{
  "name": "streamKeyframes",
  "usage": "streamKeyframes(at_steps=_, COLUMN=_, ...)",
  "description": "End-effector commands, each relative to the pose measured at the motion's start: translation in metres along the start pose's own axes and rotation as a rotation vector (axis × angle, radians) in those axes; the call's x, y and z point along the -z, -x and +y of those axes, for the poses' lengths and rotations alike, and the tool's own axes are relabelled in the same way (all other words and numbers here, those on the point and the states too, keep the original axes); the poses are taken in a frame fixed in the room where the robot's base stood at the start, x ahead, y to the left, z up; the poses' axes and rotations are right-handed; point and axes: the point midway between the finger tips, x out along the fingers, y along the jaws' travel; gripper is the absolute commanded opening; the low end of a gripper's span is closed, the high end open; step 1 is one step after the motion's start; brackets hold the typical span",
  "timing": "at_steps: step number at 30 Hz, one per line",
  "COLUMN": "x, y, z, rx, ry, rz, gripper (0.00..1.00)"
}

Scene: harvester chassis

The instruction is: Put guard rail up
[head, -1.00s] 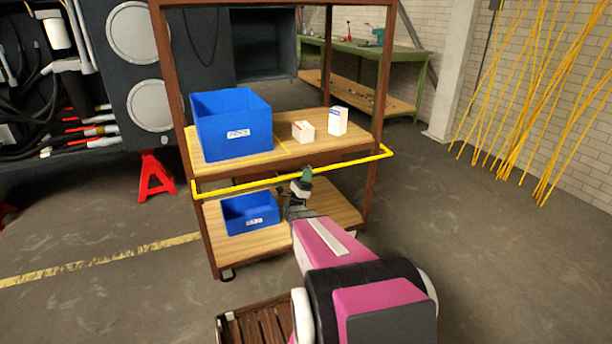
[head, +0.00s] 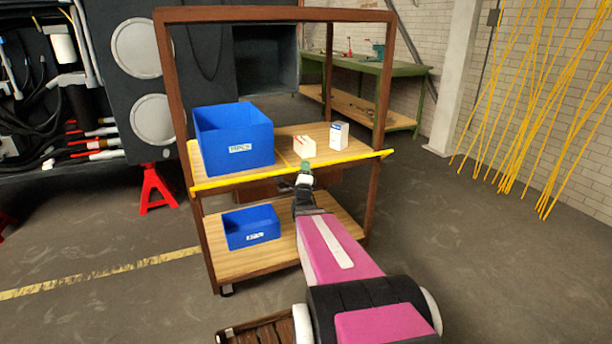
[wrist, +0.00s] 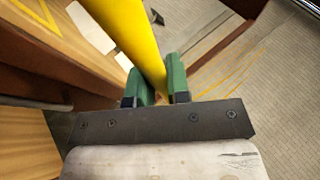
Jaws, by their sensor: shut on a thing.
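The yellow guard rail (head: 240,178) runs across the front of the brown shelf cart (head: 184,130), about level with the upper shelf's front edge. It slopes slightly, its right end higher in the picture. My gripper (head: 305,168) is at the rail, right of its middle, with the arm reaching up from below. In the wrist view the yellow rail (wrist: 132,38) passes between the green fingers of my gripper (wrist: 157,85), which are shut on it. The rail's end joints at the cart posts are too small to tell clearly.
A large blue bin (head: 235,140) and two small boxes (head: 304,146) (head: 339,135) stand on the upper shelf. A smaller blue bin (head: 250,227) sits on the lower shelf. A red jack stand (head: 155,190) is at the left. The floor to the right is clear.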

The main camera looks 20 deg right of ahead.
Motion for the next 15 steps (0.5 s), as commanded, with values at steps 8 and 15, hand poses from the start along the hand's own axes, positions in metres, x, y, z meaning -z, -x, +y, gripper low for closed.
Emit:
streamKeyframes(at_steps=8, x=-0.009, y=-0.022, z=-0.004, rx=-0.214, ry=0.090, rz=-0.002, gripper=0.00)
streamKeyframes(at_steps=15, x=-0.015, y=-0.035, z=-0.001, rx=-0.344, ry=0.144, rz=-0.001, gripper=0.00)
